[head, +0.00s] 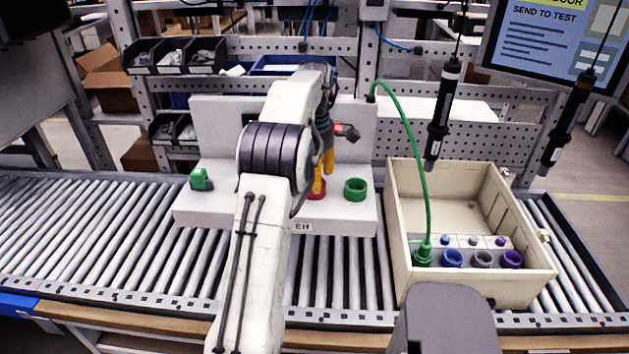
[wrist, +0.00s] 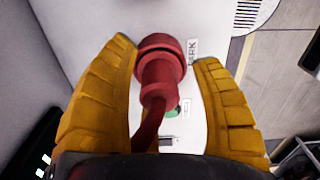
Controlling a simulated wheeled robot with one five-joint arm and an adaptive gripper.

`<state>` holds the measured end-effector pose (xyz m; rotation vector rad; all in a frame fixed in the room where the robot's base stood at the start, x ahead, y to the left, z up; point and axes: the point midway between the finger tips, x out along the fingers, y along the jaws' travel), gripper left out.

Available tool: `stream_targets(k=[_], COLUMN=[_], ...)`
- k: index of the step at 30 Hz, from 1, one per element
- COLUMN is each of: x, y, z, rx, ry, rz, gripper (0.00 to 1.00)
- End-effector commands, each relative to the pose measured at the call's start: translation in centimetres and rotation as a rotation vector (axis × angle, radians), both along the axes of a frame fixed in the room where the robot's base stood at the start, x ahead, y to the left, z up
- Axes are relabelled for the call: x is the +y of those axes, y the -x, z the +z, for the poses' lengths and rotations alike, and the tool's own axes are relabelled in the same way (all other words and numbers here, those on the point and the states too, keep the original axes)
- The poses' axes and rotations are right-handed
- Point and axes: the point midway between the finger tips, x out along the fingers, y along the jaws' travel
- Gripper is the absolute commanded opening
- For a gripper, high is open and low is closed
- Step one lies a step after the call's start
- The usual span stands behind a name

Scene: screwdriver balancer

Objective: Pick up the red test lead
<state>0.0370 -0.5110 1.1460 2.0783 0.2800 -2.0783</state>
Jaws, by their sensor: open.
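The red test lead (wrist: 160,75) shows in the wrist view as a red plug with a wide round collar and a cable running down the picture. My gripper (wrist: 166,52) is open, with one yellow finger on each side of the plug and a visible gap on the right. On the left, the finger is very close, and I cannot tell if it touches. In the head view, my gripper (head: 323,172) is low over the white fixture (head: 340,215), and a bit of red (head: 319,188) shows at its fingertips. My arm hides most of the lead there.
A green socket (head: 355,189) stands right of my gripper, and a green block (head: 201,180) sits at the fixture's left. A beige box (head: 480,285) with a green cable (head: 423,150) and several coloured sockets is on the right. Two black screwdrivers (head: 440,115) hang above it.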

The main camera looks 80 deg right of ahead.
Motion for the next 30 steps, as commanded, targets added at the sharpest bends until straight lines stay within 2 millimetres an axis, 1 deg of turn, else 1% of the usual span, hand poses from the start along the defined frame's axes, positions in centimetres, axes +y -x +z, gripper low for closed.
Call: stream_targets(k=[9,27,29,30], x=[0.00,0.00,0.01,0.01], y=[0.00,-0.01,-0.01,-0.01], z=[-0.10,-0.11,-0.12,-0.13], rx=[0.000,0.000,0.000,0.000], ry=[0.000,0.000,-0.001,-0.001], rz=[0.000,0.000,0.000,0.000], gripper=[0.59,0.05,0.00,0.00])
